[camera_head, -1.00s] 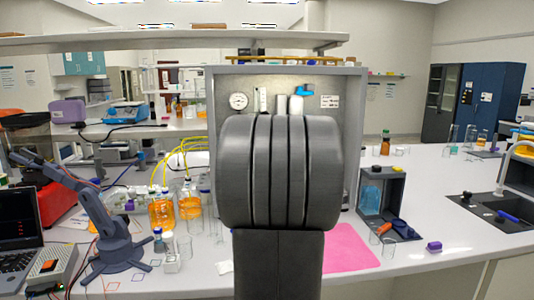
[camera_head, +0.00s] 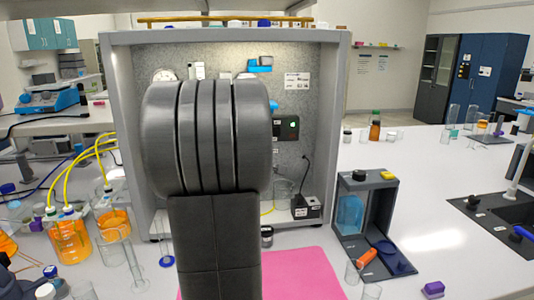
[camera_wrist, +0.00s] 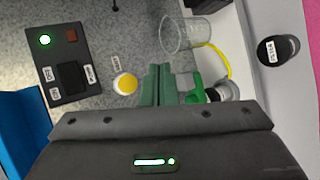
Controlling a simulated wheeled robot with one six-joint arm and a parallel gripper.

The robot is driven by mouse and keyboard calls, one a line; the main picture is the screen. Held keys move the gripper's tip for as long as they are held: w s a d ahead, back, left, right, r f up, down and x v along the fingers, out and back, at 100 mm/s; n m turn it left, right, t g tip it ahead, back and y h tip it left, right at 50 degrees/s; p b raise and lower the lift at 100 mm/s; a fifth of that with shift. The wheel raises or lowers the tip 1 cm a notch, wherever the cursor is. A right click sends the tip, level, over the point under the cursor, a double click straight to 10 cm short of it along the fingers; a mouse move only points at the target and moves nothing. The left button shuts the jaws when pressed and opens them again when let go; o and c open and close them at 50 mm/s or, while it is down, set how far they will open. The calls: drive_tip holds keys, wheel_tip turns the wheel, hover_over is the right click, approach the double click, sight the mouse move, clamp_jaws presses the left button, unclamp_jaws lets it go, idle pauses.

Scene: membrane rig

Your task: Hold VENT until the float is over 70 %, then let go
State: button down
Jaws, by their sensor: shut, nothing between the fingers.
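My gripper (camera_wrist: 155,84) shows in the wrist view as two green fingers, shut with nothing between them. A round yellow button (camera_wrist: 125,85) with a white collar sits on the speckled panel just left of the fingertips; its small label is too blurred to read surely as VENT. The fingers appear apart from it. In the head view, my arm hides my gripper and the middle of the rig (camera_head: 340,130). A pale upright strip (camera_head: 197,71) beside the round gauge (camera_head: 163,75) may be the float scale; I cannot read any float level.
A dark switch box (camera_wrist: 68,65) with a lit green lamp lies left of the button. A green-handled fitting (camera_wrist: 194,86) and a clear beaker (camera_wrist: 186,35) are right of the fingers. A pink mat (camera_head: 305,275) and dark stand (camera_head: 370,225) are on the bench.

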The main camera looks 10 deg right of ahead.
drive_tip(key=shift+s+a+r, duration=0.1)
drive_tip(key=shift+s, duration=0.1)
drive_tip(key=shift+w, duration=0.1)
drive_tip(key=w+p, duration=0.3)
drive_tip(key=w, duration=0.5)
drive_tip(key=shift+w, duration=0.4)
drive_tip(key=shift+w, duration=0.15)
idle(1.8)
drive_tip(key=shift+w, duration=0.25)
drive_tip(key=shift+w, duration=0.5)
idle(2.2)
